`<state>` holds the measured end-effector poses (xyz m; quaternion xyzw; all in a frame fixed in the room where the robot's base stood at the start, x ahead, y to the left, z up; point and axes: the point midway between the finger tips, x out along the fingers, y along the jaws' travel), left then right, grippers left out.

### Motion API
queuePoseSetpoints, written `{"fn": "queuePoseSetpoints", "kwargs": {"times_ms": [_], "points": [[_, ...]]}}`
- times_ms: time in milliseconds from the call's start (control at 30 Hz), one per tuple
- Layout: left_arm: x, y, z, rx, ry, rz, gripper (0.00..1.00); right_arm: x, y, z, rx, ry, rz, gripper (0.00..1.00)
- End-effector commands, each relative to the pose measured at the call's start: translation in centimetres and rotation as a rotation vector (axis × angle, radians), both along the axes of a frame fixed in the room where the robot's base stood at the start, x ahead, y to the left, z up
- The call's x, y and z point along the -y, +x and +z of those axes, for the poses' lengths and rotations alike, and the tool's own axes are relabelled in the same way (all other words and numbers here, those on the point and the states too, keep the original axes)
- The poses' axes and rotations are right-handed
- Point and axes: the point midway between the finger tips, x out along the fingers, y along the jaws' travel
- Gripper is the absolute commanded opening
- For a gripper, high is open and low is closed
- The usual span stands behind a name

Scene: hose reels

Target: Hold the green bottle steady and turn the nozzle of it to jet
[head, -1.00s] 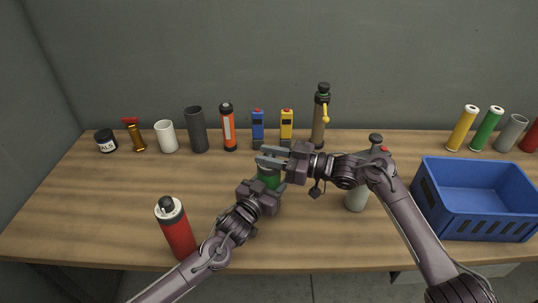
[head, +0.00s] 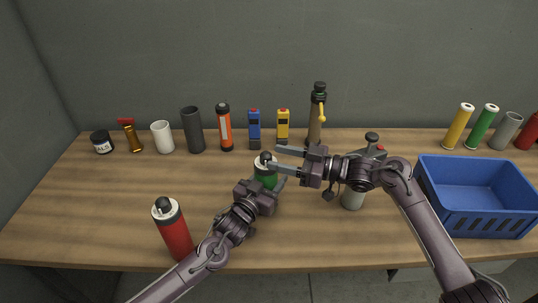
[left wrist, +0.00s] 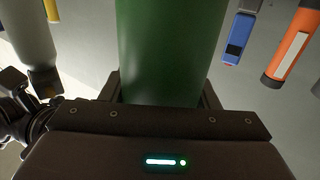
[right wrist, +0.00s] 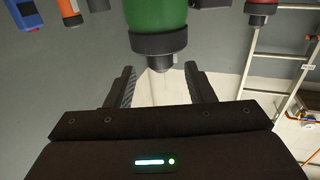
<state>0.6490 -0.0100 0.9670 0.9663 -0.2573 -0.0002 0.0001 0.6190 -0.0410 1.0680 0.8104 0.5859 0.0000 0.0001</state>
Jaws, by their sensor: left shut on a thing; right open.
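The green bottle (head: 266,179) stands upright on the table's middle, with a pale collar and a dark nozzle (head: 265,157) on top. My left gripper (head: 267,189) is shut around its body; the left wrist view shows the green body (left wrist: 170,50) between the fingers. My right gripper (head: 274,158) is open at nozzle height, coming from the right. In the right wrist view the nozzle (right wrist: 160,63) lies in line with the gap between the open fingertips (right wrist: 160,80), without visible contact. The nozzle's setting marks cannot be read.
A red bottle (head: 174,230) stands at the front left. A grey bottle (head: 352,199) stands under my right arm, near a blue crate (head: 475,205).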

Motion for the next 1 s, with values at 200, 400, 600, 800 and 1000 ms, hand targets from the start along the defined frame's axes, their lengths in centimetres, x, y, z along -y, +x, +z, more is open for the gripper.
{"fn": "queuePoseSetpoints", "kwargs": {"times_ms": [200, 400, 600, 800, 1000], "points": [[-0.1, 0.0, 0.0, -0.001, 0.0, 0.001, 0.24, 2.7, -0.9, -0.1, -0.001, -0.002, 0.0, 0.49], [-0.1, 0.0, 0.0, 0.0, 0.001, 0.001, 0.24, 3.1, -1.1, 0.1, 0.001, 0.001, 0.001, 0.49], [-0.1, 0.0, 0.0, 0.0, 0.001, 0.001, 0.24, 3.1, -1.0, 0.1, 0.006, -0.001, 0.0, 0.49], [-0.1, 0.0, 0.0, 0.0, 0.001, 0.001, 0.24, 1.3, -0.2, 1.8, 0.214, -0.06, -0.03, 0.49], [-0.1, 0.0, 0.0, 0.0, 0.001, 0.001, 0.24, -2.6, 1.4, 4.7, 0.72, -0.257, -0.14, 0.49]]}}
